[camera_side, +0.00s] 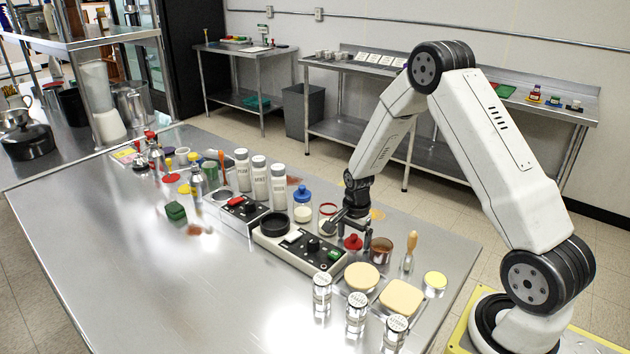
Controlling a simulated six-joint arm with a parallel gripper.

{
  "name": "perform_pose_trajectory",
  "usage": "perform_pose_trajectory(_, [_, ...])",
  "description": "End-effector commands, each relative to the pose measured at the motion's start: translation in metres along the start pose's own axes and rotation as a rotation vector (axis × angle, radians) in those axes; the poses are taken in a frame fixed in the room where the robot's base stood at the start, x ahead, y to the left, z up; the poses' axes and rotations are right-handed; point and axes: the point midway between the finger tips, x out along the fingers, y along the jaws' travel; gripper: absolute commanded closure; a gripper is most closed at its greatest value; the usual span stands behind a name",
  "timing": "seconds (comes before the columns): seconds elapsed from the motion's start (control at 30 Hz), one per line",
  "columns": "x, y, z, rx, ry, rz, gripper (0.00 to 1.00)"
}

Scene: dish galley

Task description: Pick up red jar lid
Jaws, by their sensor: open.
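A small red lid-like piece (353,242) sits among the jars on the right part of the steel table, and I take it for the red jar lid. My gripper (350,230) points down just above and around it, with one finger to its left and one to its right. The jaws are open and look empty. I cannot tell whether a finger touches the red piece. The gripper partly hides its upper side. A clear jar with a red rim (328,209) stands just behind and to the left of my gripper.
A device with a black round top (275,223) stands close on the left. A brown cup (381,250) and a wooden-handled tool (410,248) are close on the right. The table's left front (150,290) is clear.

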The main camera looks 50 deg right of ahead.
Motion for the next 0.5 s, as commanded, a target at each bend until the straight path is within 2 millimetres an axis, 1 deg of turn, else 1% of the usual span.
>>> perform_pose_trajectory(0.2, [-0.0003, -0.0001, 0.0, 0.0, 0.0, 0.0, 0.0])
perform_pose_trajectory(0.27, [-0.0003, -0.0001, 0.0, 0.0, 0.0, 0.0, 0.19])
perform_pose_trajectory(0.3, [-0.0003, -0.0001, 0.0, 0.0, 0.0, 0.0, 0.32])
perform_pose_trajectory(0.37, [-0.0004, -0.0001, 0.0, 0.0, 0.0, 0.0, 0.51])
perform_pose_trajectory(0.4, [-0.0004, -0.0001, 0.0, 0.0, 0.0, 0.0, 0.64])
perform_pose_trajectory(0.47, [-0.0003, -0.0001, 0.0, 0.0, 0.0, 0.0, 0.83])
perform_pose_trajectory(0.5, [-0.0003, -0.0001, 0.0, 0.0, 0.0, 0.0, 0.95])
